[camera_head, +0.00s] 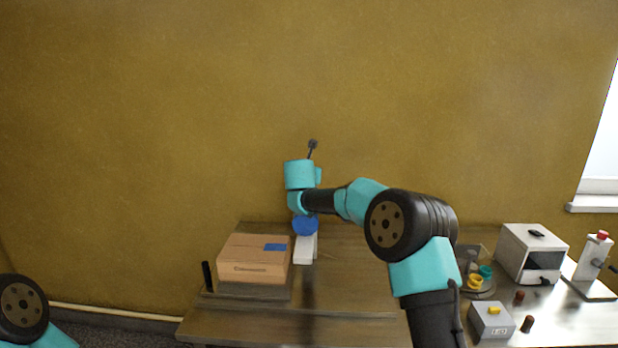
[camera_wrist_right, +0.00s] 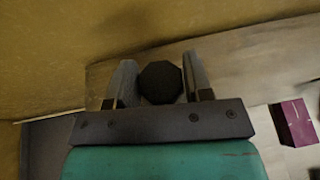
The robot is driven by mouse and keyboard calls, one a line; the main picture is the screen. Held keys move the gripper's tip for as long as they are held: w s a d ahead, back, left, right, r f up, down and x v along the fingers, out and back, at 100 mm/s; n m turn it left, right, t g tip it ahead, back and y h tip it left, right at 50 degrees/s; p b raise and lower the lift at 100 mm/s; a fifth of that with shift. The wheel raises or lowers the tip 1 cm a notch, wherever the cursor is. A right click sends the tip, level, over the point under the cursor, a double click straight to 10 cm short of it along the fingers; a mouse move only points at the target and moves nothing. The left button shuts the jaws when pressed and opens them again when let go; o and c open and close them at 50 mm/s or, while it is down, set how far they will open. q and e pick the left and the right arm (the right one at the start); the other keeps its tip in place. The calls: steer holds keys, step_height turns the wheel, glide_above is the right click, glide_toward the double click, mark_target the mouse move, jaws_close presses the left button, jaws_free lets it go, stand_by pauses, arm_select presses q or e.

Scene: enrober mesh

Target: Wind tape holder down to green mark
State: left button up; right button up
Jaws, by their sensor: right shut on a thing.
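My right gripper (camera_wrist_right: 159,78) is shut on a dark, many-sided knob (camera_wrist_right: 160,83), which sits between its two fingers in the right wrist view. In the head view my right arm reaches to the middle of the far table, and its gripper is hidden there. Below its wrist is a round blue thing (camera_head: 305,225), perhaps the tape roll, above a white block (camera_head: 305,250). The rest of the tape holder is hidden behind my arm. I cannot make out a green mark. My left gripper is out of view; only part of its arm shows at lower left.
A cardboard box (camera_head: 253,269) with a blue patch stands left of the white block, near a black post (camera_head: 207,276). A white cabinet (camera_head: 533,257), a grey box (camera_head: 491,321) and a red-topped stand (camera_head: 596,257) are at right. A purple block (camera_wrist_right: 294,123) shows in the wrist view.

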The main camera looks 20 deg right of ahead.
steer(key=m+g+h, duration=0.3)
steer(key=m+h, duration=0.1)
steer(key=shift+w+m+h, duration=0.1)
steer(key=shift+m+h, duration=0.2)
steer(key=shift+m, duration=0.1)
steer(key=shift+r+m+g+h, duration=0.15)
steer(key=shift+m+g+h, duration=0.55)
steer(key=shift+m+g, duration=0.4)
steer(key=shift+m+g+h, duration=0.3)
steer(key=shift+m+g, duration=0.1)
steer(key=shift+g, duration=0.1)
steer(key=o, duration=0.9)
steer(key=v, duration=1.7)
steer(key=shift+a, duration=0.2)
